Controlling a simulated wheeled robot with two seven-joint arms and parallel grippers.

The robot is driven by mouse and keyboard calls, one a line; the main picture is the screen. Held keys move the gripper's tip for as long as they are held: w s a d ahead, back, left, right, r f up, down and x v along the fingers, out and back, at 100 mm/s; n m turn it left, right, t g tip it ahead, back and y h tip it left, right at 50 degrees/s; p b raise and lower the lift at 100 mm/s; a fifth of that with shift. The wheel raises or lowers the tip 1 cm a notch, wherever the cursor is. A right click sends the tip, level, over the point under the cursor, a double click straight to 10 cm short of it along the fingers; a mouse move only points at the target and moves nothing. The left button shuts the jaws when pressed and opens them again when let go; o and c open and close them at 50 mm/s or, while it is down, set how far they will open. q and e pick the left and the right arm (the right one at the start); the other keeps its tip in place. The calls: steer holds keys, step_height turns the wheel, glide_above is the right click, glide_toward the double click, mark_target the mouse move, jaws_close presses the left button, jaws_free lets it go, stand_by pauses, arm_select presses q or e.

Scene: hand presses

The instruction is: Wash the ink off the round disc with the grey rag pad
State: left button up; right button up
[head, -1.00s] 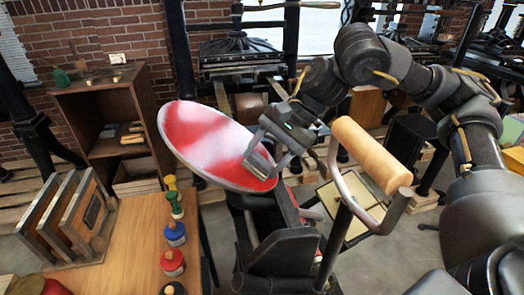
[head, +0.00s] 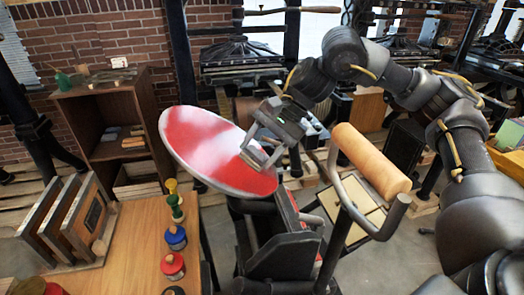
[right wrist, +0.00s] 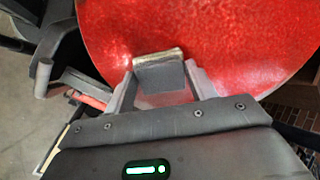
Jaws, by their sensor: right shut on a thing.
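The round disc (head: 205,140) is tilted on the press in the head view, with red ink over most of its face and a pale streaky band across the middle. In the right wrist view the disc (right wrist: 235,45) is red, with a pale patch by the pad. My right gripper (head: 262,155) is at the disc's right edge. It is shut on the grey rag pad (right wrist: 160,75), which sits between the fingers against or just over the disc; contact is unclear. My left gripper is out of view.
The press's wooden-grip handle (head: 370,162) stands right of the disc, near my right arm. A wooden table (head: 130,240) at lower left bears several ink pots (head: 173,265) and a rack of boards (head: 65,220). A brown shelf (head: 112,130) stands behind.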

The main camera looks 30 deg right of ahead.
steer(key=w, duration=0.1)
steer(key=w+p, duration=0.1)
steer(key=w+d+p, duration=0.1)
steer(key=w, duration=0.1)
steer(key=shift+w+r, duration=0.1)
steer(key=shift+r, duration=0.15)
steer(key=shift+w+d+f, duration=0.15)
steer(key=shift+w+d, duration=0.1)
steer(key=shift+w, duration=0.35)
steer(key=shift+w+p, duration=0.2)
steer(key=shift+p, duration=0.2)
steer(key=shift+w+d+r+p, duration=0.1)
steer(key=shift+w+d+p, duration=0.05)
steer(key=shift+w+p, duration=0.3)
steer(key=shift+w+d+r+p, duration=0.15)
steer(key=shift+w+p, duration=0.1)
steer(key=shift+w, duration=0.3)
steer(key=shift+w+d+f+b, duration=0.1)
steer(key=shift+w+f+b, duration=0.1)
steer(key=shift+w, duration=0.35)
steer(key=shift+w+d+f+b, duration=0.1)
steer(key=shift+w+f, duration=0.05)
steer(key=shift+w, duration=0.35)
steer(key=shift+w+d, duration=0.15)
steer(key=shift+w, duration=0.2)
